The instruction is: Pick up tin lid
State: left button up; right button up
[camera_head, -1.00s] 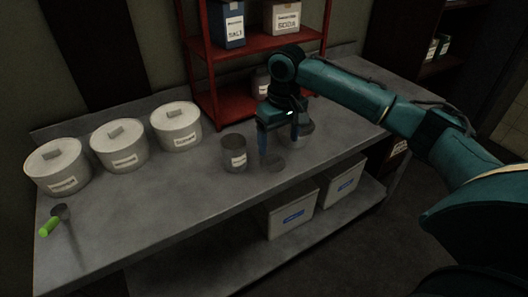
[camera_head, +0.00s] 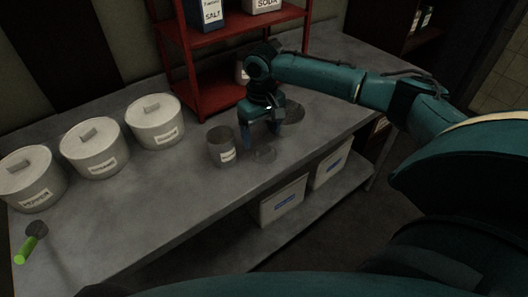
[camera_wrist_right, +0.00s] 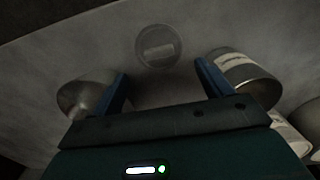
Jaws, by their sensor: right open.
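The tin lid (camera_head: 264,154) is a thin round disc lying flat on the grey metal table. An open dark tin (camera_head: 221,147) with a white label stands upright left of the lid. My left gripper is not in view.
A round metal vessel (camera_head: 290,113) stands close to the right of the gripper. Several white lidded canisters (camera_head: 155,123) line the table's back left. A red shelf (camera_head: 205,95) stands behind. A green-handled tool (camera_head: 31,247) lies front left. The table's front middle is clear.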

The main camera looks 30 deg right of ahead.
aim_at(263, 147)
jog(key=f, duration=0.4)
jog(key=shift+s+f, duration=0.3)
jog(key=shift+f, duration=0.05)
jog(key=c, duration=0.7)
